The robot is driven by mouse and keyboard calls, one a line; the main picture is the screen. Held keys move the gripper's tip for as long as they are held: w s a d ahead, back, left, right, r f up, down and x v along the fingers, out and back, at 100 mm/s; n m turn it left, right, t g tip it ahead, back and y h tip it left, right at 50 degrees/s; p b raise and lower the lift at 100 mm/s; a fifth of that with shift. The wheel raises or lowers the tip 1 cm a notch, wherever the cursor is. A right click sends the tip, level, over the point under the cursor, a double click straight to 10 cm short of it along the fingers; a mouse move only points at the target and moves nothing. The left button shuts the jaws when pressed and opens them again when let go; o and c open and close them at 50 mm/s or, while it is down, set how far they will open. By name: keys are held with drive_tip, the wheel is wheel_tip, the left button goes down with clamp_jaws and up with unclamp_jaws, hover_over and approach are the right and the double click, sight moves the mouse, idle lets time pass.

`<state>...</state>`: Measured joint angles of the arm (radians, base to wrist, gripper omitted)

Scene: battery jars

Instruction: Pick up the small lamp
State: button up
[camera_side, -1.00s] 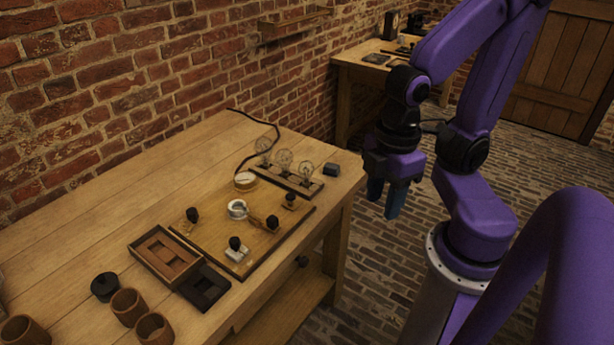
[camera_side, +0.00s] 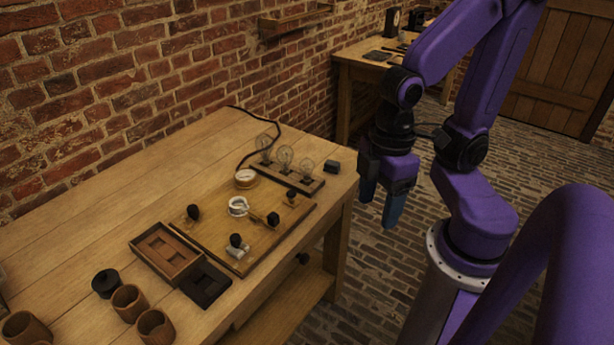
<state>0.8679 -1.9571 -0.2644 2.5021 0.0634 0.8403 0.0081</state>
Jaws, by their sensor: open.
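Three clear glass lamps stand in a row on a dark-edged wooden rack (camera_side: 290,181) at the back right of the table. The lamp at the right end (camera_side: 306,168) looks the smallest. The middle lamp (camera_side: 285,156) and the left lamp (camera_side: 264,145) look larger. My gripper (camera_side: 380,206) is open and empty, with its blue fingers pointing down. In the picture it is to the right of the rack and the table's right edge, apart from the lamps.
A wooden board (camera_side: 213,246) with black knobs and a white coil (camera_side: 238,206) lies in front of the rack.

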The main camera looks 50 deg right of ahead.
drive_tip(key=w+a+f+m+t+y, duration=0.1)
drive_tip(key=w+a+f+m+y, duration=0.15)
drive_tip(key=w+a+m, duration=0.2)
drive_tip(key=w+a+f+m+y, duration=0.1)
drive_tip(key=w+a+f+m, duration=0.2)
drive_tip(key=a, duration=0.3)
drive_tip(key=w+f+m+t+h, duration=0.2)
drive_tip(key=w+f+m+t, duration=0.3)
drive_tip(key=w, duration=0.4)
drive_tip(key=m+t+h, duration=0.2)
drive_tip(key=m+h, duration=0.9)
drive_tip(key=h, duration=0.3)
approach(307, 159)
drive_tip(key=x, duration=0.4)
drive_tip(key=shift+d+f, duration=0.25)
drive_tip(key=shift+f, duration=0.1)
drive_tip(key=shift+w+r+x, duration=0.1)
drive_tip(key=shift+r+x, duration=0.05)
drive_tip(key=shift+x, duration=1.25)
drive_tip(key=shift+w+r+x, duration=0.1)
drive_tip(key=shift+r+x, duration=0.1)
drive_tip(key=shift+x, duration=1.2)
